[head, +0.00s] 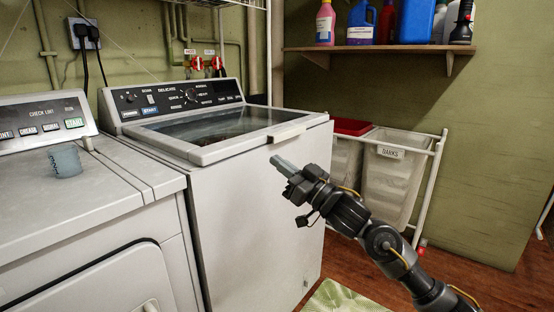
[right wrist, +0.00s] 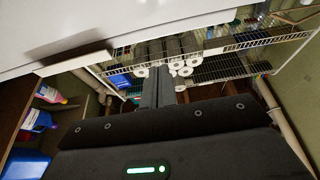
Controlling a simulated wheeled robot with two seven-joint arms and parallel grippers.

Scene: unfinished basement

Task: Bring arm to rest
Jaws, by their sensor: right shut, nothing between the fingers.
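My right arm comes in from the lower right in the head view, and its gripper (head: 279,164) is raised in front of the top-loading washer (head: 255,205). The fingers are shut together with nothing between them. They point up and left, close to the front edge of the washer's lid (head: 225,130), which is down. I cannot tell whether they touch it. The right wrist view shows the shut fingers (right wrist: 157,88) reaching up the middle, with the white machine edge above them. My left gripper is not in view.
A dryer (head: 85,215) stands left of the washer, with a grey-blue cup (head: 65,160) on top. Hampers (head: 390,180) in a white frame stand to the right. Bottles sit on a wall shelf (head: 380,49). A green rug (head: 340,299) lies on the wood floor.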

